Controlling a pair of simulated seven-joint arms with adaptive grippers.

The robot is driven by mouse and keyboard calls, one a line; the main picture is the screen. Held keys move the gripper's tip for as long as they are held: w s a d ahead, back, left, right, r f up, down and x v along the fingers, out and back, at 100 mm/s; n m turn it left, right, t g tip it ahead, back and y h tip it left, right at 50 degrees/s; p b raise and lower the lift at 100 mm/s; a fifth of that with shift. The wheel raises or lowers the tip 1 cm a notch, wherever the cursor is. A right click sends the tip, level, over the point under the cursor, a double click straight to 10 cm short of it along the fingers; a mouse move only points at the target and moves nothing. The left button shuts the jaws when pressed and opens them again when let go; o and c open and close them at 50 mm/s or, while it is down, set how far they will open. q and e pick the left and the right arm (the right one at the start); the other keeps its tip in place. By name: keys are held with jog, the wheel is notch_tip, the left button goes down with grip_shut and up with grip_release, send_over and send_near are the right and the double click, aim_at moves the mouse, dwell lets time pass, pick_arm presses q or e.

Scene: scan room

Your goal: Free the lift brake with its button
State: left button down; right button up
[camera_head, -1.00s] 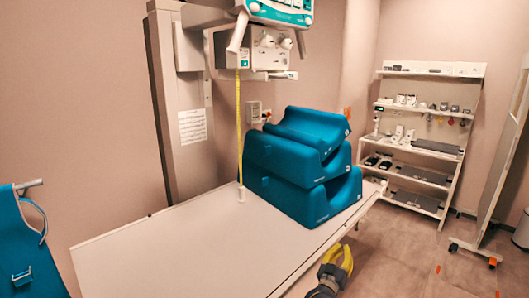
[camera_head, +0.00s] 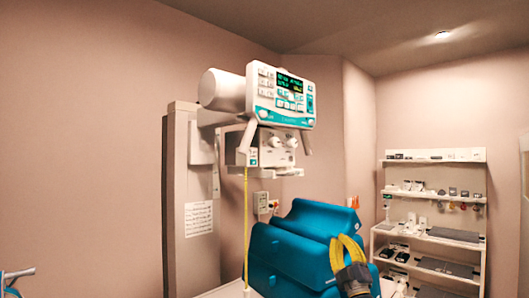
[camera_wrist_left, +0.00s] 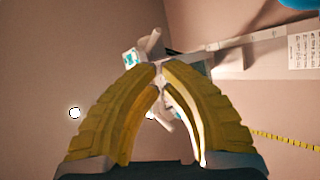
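The X-ray tube head (camera_head: 222,91) hangs on its column, with a control panel (camera_head: 285,92) on its front. The panel has a lit green display, several buttons and two white handles below. I cannot tell which button frees the lift brake. My left gripper (camera_head: 347,240) has yellow fingers and is low and right of the panel, apart from it, in front of the blue pads. In the left wrist view its fingertips (camera_wrist_left: 160,68) meet with nothing between them. A white part with a teal mark (camera_wrist_left: 131,57) shows beyond them. My right gripper is not in view.
Stacked blue pads (camera_head: 287,262) stand below the tube head. A yellow tape (camera_head: 246,220) hangs from it and crosses the left wrist view (camera_wrist_left: 290,138). The grey column (camera_head: 195,240) stands behind at the left. A shelf rack (camera_head: 432,155) is at the right.

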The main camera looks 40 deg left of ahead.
aim_at(263, 114)
pick_arm(q)
jog(key=s+a+r+n+g, duration=0.4)
jog(key=r+n+g, duration=0.1)
jog(key=r, duration=0.4)
jog(key=s+a+r+n+g, duration=0.3)
jog(key=r+n+g, duration=0.15)
jog(key=r, duration=0.45)
jog(key=s+a+r+n+g, duration=0.4)
jog(key=r+n, duration=0.2)
jog(key=r, duration=0.3)
jog(key=s+d+r+m+t+h, duration=0.1)
jog(key=s+d+r+t+h, duration=0.1)
jog(key=r, duration=0.4)
jog(key=s+d+r+m+t+h, duration=0.1)
jog(key=s+d+r+t+h, duration=0.1)
jog(key=r, duration=0.5)
jog(key=s+t+h, duration=0.1)
jog(key=s+h, duration=0.1)
jog(key=h, duration=0.1)
jog(key=shift+d+r+m, duration=0.25)
jog(key=shift+d+m, duration=0.05)
jog(key=shift+m, duration=0.05)
jog(key=shift+a, duration=0.1)
jog(key=shift+w+a, duration=0.3)
jog(key=shift+a, duration=1.1)
jog(key=shift+w+a, duration=0.25)
jog(key=shift+a, duration=1.2)
jog(key=shift+w+a, duration=0.3)
jog(key=shift+a, duration=1.1)
